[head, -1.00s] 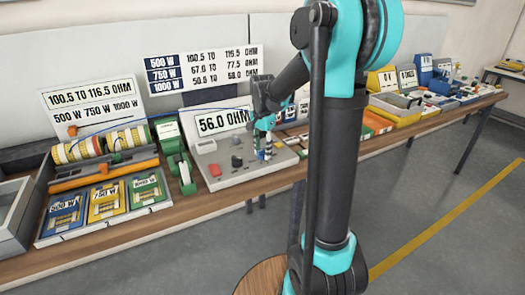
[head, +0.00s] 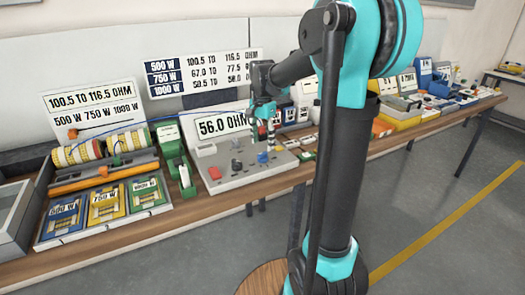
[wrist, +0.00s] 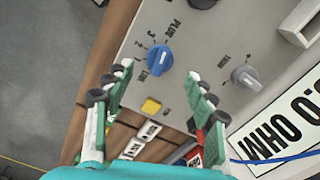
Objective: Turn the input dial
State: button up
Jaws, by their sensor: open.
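A grey panel (head: 235,172) with several dials stands on the bench. The blue dial (wrist: 159,60) has a pale pointer mark and printed labels around it, including what looks like "PLUG"; it also shows in the head view (head: 262,157). A grey dial (wrist: 245,76) and a black dial (wrist: 203,2) sit elsewhere on the panel. I cannot read which one is labelled input. My gripper (wrist: 160,76) is open and empty, its green and white fingers on either side of the blue dial in the wrist view. In the head view my gripper (head: 266,136) is above the dial, apart from it.
A yellow button (wrist: 151,106) is near the blue dial. A sign reading 56.0 OHM (head: 222,125) stands behind the panel. A red button (head: 214,173) is at the panel's left front. A green device (head: 184,178) and coloured wattage trays (head: 105,205) lie left.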

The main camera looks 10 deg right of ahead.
aim_at(262, 153)
notch_tip(262, 153, up, 6)
jog(key=shift+r, duration=0.15)
dwell(0.3)
jog(key=s+f+n, duration=0.1)
jog(key=s+f, duration=0.2)
jog(key=s+d+f+n+t, duration=0.1)
jog(key=s+f+n, duration=0.1)
jog(key=s+f, duration=0.1)
jog(key=s+d+f+n, duration=0.1)
jog(key=s+f, duration=0.2)
jog(key=shift+d+f+t, duration=0.2)
jog(key=shift+f+t, duration=0.05)
jog(key=shift+t, duration=0.15)
jog(key=s+d+f+n+t, duration=0.2)
jog(key=s+f+n, duration=0.4)
jog(key=s+f, duration=0.5)
jog(key=shift+s+f+n, duration=0.3)
jog(key=shift+s, duration=0.95)
